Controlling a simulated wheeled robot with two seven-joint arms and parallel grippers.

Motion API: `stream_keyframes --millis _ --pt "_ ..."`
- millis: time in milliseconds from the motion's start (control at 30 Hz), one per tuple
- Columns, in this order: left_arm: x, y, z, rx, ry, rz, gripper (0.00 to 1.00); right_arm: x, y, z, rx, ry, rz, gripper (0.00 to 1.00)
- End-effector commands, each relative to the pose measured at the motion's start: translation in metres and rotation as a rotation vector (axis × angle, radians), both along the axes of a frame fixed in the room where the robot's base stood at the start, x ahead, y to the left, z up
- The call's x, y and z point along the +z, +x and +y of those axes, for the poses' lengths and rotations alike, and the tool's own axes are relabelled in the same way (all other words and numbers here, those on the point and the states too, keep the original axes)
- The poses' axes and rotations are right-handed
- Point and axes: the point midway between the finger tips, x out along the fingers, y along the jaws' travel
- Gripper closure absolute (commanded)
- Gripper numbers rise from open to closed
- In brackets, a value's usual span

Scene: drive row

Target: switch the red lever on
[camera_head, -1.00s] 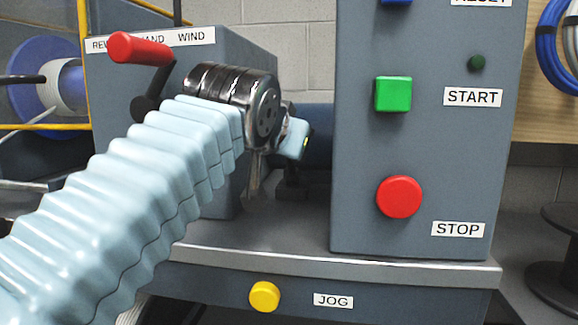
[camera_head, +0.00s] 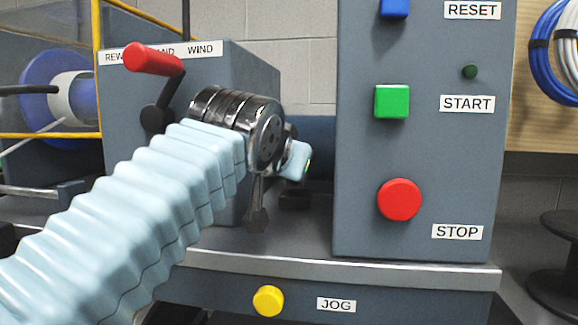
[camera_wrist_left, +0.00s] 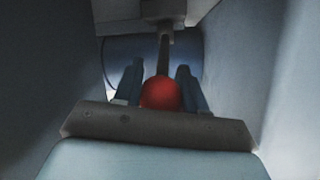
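A red ball knob (camera_wrist_left: 160,93) on a dark stem (camera_wrist_left: 163,55) is in the middle of the left wrist view. The two dark fingers of my left gripper (camera_wrist_left: 159,85) stand apart, one on each side of the knob; I cannot tell if they touch it. In the head view my left gripper (camera_head: 257,215) hangs low in front of the gap between the two grey cabinets, and its arm covers the knob there. A red-handled lever (camera_head: 153,58) on a black arm projects from the left cabinet under the REWIND, HAND and WIND label. My right gripper is out of view.
The right cabinet (camera_head: 430,150) has blue (camera_head: 395,8), green (camera_head: 392,101) and red (camera_head: 399,200) buttons close to my wrist. A yellow JOG button (camera_head: 268,300) is on the ledge front. Grey walls flank the gripper closely in the wrist view.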

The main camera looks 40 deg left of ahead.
Motion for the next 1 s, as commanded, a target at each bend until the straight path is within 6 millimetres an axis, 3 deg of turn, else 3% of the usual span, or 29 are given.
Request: stream_keyframes --millis 33,133,533,1000 --pt "0.0 0.0 -0.001 -0.001 0.0 0.0 0.52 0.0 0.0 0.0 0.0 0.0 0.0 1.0" --pt "0.0 0.0 0.0 -0.001 0.001 -0.001 0.36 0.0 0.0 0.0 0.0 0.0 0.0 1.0" --pt "0.005 -0.008 -0.004 -0.001 0.003 -0.003 0.36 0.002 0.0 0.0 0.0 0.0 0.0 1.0" --pt "0.043 -0.097 -0.043 -0.002 0.003 -0.005 0.36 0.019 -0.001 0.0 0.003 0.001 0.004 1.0"
